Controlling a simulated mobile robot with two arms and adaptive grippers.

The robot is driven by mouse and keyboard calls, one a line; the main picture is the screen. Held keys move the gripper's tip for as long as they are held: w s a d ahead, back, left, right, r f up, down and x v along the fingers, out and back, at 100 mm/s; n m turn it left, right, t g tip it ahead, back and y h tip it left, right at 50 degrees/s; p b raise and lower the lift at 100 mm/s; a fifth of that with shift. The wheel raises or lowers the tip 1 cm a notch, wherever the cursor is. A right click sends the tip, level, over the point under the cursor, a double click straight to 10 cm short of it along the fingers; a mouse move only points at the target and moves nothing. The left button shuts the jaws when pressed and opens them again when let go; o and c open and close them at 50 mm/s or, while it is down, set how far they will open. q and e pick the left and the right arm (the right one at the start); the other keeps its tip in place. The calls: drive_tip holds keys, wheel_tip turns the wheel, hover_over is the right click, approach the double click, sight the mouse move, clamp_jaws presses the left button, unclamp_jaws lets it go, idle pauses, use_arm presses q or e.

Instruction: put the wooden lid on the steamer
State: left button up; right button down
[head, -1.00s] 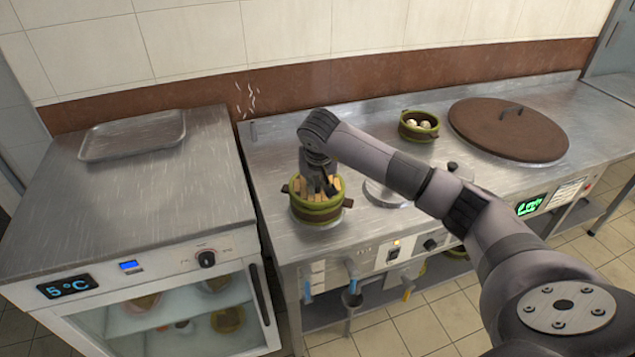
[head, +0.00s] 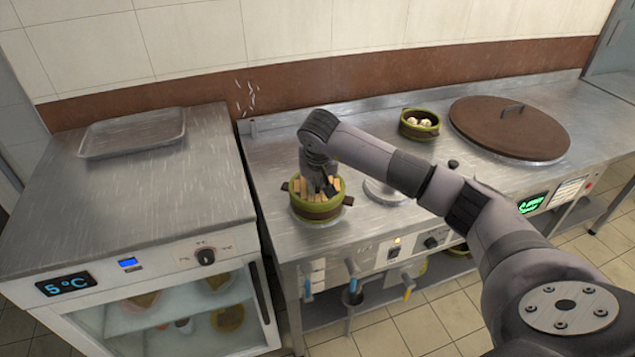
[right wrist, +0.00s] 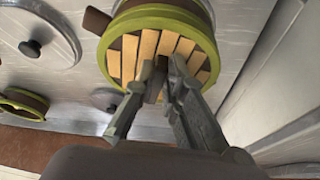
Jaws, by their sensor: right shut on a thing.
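The wooden lid (head: 309,186), made of pale slats, lies level at the top of the green and brown steamer (head: 316,211) on the left part of the steel counter. My right gripper (head: 327,187) reaches down from above and is shut on the lid near its middle. In the right wrist view, my right gripper (right wrist: 163,78) covers part of the slatted lid (right wrist: 130,57), inside a green rim of the steamer (right wrist: 150,14). The gripped part is mostly hidden. I cannot tell whether the lid rests fully on the steamer. My left gripper is not in view.
A small open steamer with pale buns (head: 420,124) and a large brown round cover (head: 508,128) stand farther right. A metal disc (head: 385,192) is close right of the steamer. A glass-fronted fridge (head: 120,220) with a tray (head: 133,135) on top stands left.

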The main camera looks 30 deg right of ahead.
drive_tip(key=shift+f, duration=0.15)
drive_tip(key=c, duration=1.9)
unclamp_jaws()
drive_tip(key=shift+c, duration=0.2)
drive_tip(key=shift+p+v, duration=1.95)
drive_tip(key=shift+v, duration=0.75)
drive_tip(key=p+v, duration=0.4)
drive_tip(key=v, duration=0.1)
drive_tip(key=shift+s+r, duration=0.1)
drive_tip(key=shift+r, duration=0.25)
drive_tip(key=shift+a, duration=0.1)
